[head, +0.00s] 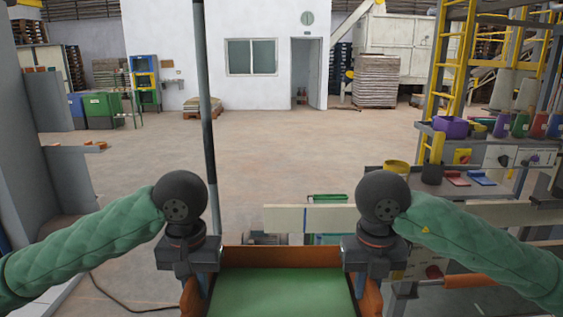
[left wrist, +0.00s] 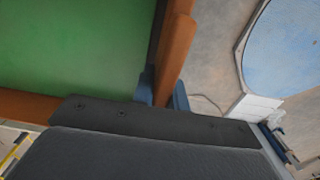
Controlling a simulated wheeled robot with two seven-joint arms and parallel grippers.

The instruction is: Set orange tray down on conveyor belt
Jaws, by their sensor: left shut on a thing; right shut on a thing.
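The orange tray (head: 280,256) is at the bottom middle of the head view, with a flat green surface inside its rim. Its near part is cut off by the frame. My left gripper (head: 204,284) is shut on the tray's left wall, and my right gripper (head: 351,284) is shut on its right wall. In the left wrist view, the blue fingers of my left gripper (left wrist: 165,90) sit on either side of the orange tray wall (left wrist: 178,48). I cannot clearly make out the conveyor belt or whether the tray touches anything below.
A pale horizontal rail (head: 310,218) runs just beyond the tray. A dark upright pole (head: 207,130) stands at the left. On the right are a grey workbench with a purple bin (head: 450,127) and a yellow ladder (head: 440,80). Open floor (head: 270,150) lies beyond.

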